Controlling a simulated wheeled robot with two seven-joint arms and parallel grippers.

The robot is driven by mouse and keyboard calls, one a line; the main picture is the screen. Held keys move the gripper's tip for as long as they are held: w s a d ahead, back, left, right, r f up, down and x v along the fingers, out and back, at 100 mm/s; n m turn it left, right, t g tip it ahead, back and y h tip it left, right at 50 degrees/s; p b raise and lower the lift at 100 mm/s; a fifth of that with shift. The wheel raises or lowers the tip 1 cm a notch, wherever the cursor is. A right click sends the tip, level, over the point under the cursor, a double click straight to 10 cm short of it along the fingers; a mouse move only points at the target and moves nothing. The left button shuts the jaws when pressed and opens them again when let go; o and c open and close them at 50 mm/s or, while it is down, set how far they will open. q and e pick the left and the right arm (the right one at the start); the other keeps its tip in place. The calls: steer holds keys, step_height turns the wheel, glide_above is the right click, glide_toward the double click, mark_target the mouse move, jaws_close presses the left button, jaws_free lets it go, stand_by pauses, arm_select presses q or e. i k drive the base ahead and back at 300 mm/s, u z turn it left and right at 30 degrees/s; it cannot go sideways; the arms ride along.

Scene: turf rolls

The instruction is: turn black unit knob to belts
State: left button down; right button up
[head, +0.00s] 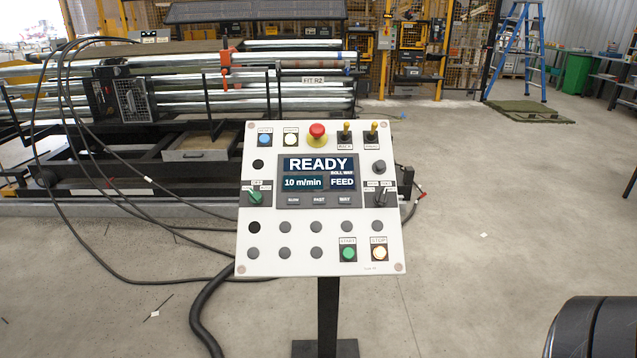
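The control panel (320,262) is a white plate on a black post, facing me in the middle of the head view. A black selector knob (381,197) sits on a dark label plate at the panel's right side, beside the screen. Its pointer looks close to upright with a slight tilt. The label words around it are too small to read surely. A green selector knob (256,198) sits at the left side. The screen (318,172) reads READY, 10 m/min and FEED. Neither of my grippers shows in the view.
A red mushroom button (317,131) and two yellow-tipped toggles top the panel. A green START button (348,254) and a lit STOP button (379,254) sit low right. Behind stands a roller machine (180,100) with black cables at left. Floor right of the panel is mostly clear.

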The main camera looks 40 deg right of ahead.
mark_target(381, 198)
steer(key=z, duration=0.05)
steer(key=i, duration=0.95)
steer(key=z, duration=1.1)
steer(key=i, duration=0.35)
steer(key=z, duration=0.3)
